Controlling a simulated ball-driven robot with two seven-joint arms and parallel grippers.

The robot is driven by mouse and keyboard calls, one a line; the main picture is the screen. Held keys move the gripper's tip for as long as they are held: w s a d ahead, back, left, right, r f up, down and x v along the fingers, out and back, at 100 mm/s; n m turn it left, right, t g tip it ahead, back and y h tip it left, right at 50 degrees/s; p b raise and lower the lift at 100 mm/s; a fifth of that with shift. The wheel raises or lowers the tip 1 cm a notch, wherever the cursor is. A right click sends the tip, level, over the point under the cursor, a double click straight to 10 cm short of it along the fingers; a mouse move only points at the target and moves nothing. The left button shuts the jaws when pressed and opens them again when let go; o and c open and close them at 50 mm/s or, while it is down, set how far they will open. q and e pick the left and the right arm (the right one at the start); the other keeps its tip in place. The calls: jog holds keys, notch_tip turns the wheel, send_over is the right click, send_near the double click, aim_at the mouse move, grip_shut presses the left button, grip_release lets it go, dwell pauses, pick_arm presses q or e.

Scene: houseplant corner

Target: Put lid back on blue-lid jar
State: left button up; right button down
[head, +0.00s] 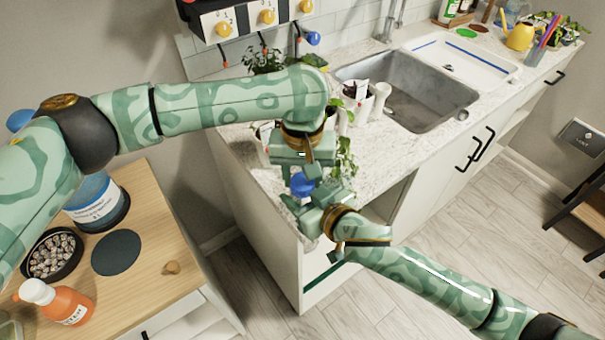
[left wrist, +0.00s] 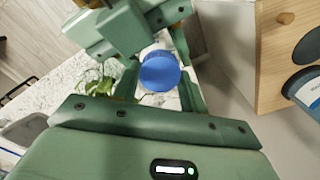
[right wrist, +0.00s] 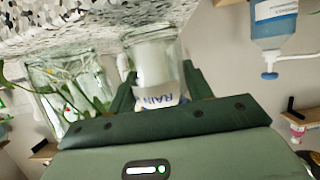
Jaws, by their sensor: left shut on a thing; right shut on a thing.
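The blue lid (head: 301,184) is between the fingers of my left gripper (head: 300,178), over the counter's near end. It shows as a round blue disc in the left wrist view (left wrist: 160,72). My right gripper (head: 318,207) is close below and is shut on a clear glass jar (right wrist: 153,62). The jar has a blue "RAIN" label, upside down in the right wrist view, where its lower part in the picture is hidden by the gripper. The head view mostly hides the jar behind my grippers. I cannot tell whether lid and jar touch.
Potted plants (head: 345,100) stand on the marble counter (head: 240,150) close behind my grippers. The sink (head: 430,95) lies farther right. A wooden cabinet (head: 150,210) at left holds a bowl of pebbles (head: 52,256), a dark round mat (head: 116,252) and an orange bottle (head: 68,306).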

pick_arm(q)
jog(key=m, duration=0.3)
jog(key=shift+c, duration=0.2)
jog(key=shift+o, duration=0.2)
jog(key=o, duration=1.1)
jog(key=shift+r, duration=0.1)
jog(key=shift+r, duration=2.15)
jog(key=shift+c, duration=0.5)
